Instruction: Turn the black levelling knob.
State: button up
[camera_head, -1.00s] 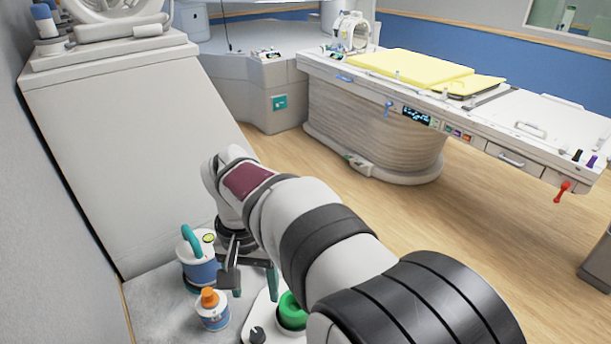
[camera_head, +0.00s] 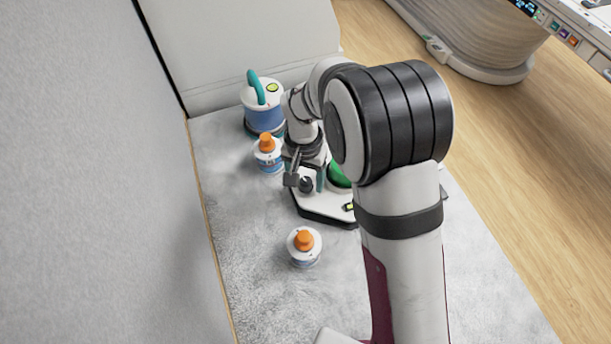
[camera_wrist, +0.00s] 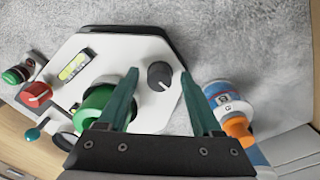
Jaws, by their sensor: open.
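The black levelling knob (camera_wrist: 160,76) stands on a white plate (camera_wrist: 153,110) near one edge. In the wrist view it lies between the two teal fingertips of my gripper (camera_wrist: 159,73), with a gap on each side. My gripper is open and holds nothing. In the head view my gripper (camera_head: 306,180) is low over the white plate (camera_head: 325,208), with the black knob (camera_head: 306,185) between its fingers. I cannot tell whether the fingertips reach down to the knob's height. A green round part (camera_wrist: 93,106) sits beside the left finger in the wrist view.
The plate also bears a yellow-green level vial (camera_wrist: 75,66) and a red knob (camera_wrist: 35,94). An orange-capped bottle (camera_head: 267,154) stands close to my gripper. Another orange-capped bottle (camera_head: 304,247) is nearer on the grey mat. A blue-and-white canister (camera_head: 264,108) stands behind.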

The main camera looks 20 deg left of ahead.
grip_shut()
dwell(0.4)
jog(key=shift+n, duration=3.2)
grip_release()
